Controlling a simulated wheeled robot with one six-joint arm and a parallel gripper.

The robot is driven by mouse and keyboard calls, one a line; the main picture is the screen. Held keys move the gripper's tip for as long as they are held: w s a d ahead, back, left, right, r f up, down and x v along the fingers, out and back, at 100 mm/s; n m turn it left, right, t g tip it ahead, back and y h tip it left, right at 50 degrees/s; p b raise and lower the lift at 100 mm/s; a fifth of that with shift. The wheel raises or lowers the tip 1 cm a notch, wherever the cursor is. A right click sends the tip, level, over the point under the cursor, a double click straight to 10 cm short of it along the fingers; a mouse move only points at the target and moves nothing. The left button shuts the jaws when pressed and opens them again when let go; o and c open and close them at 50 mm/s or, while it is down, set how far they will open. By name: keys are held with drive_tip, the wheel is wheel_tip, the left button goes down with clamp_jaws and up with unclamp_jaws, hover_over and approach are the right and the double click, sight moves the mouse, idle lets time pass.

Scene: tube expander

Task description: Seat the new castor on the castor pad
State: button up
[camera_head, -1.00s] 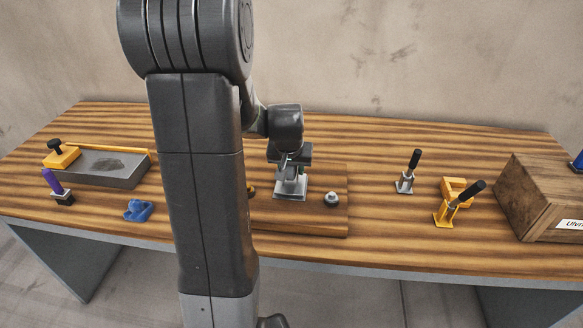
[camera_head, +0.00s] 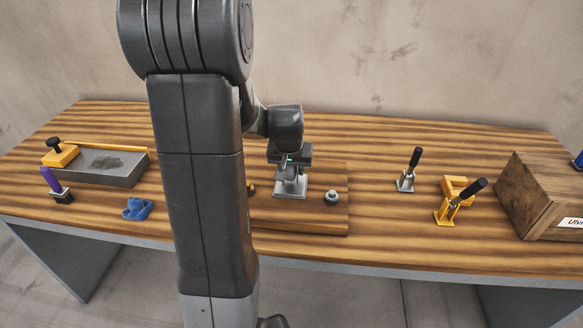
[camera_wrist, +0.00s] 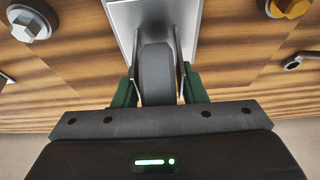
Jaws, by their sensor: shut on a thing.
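My gripper (camera_wrist: 158,92) is shut on the castor, with its green fingers on either side of a dark grey wheel (camera_wrist: 157,72) in the wrist view. The castor's silver plate (camera_wrist: 190,30) lies beyond the wheel. In the head view the castor (camera_head: 290,187) sits below my gripper (camera_head: 290,165), plate down, at the wooden board (camera_head: 325,215). I cannot tell whether the plate touches the board. The castor pad is not clearly visible and may be hidden under the plate.
A grey bolt-like piece (camera_head: 332,197) stands on the board just right of the castor. A yellow piece (camera_head: 250,189) shows partly behind my arm. Two black-handled tools, silver (camera_head: 406,180) and yellow (camera_head: 446,212), and a wooden crate (camera_head: 530,205) stand to the right. A grey tray (camera_head: 120,178) is left.

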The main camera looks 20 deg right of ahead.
idle(0.4)
drive_tip(key=o, duration=1.3)
drive_tip(key=o, duration=0.8)
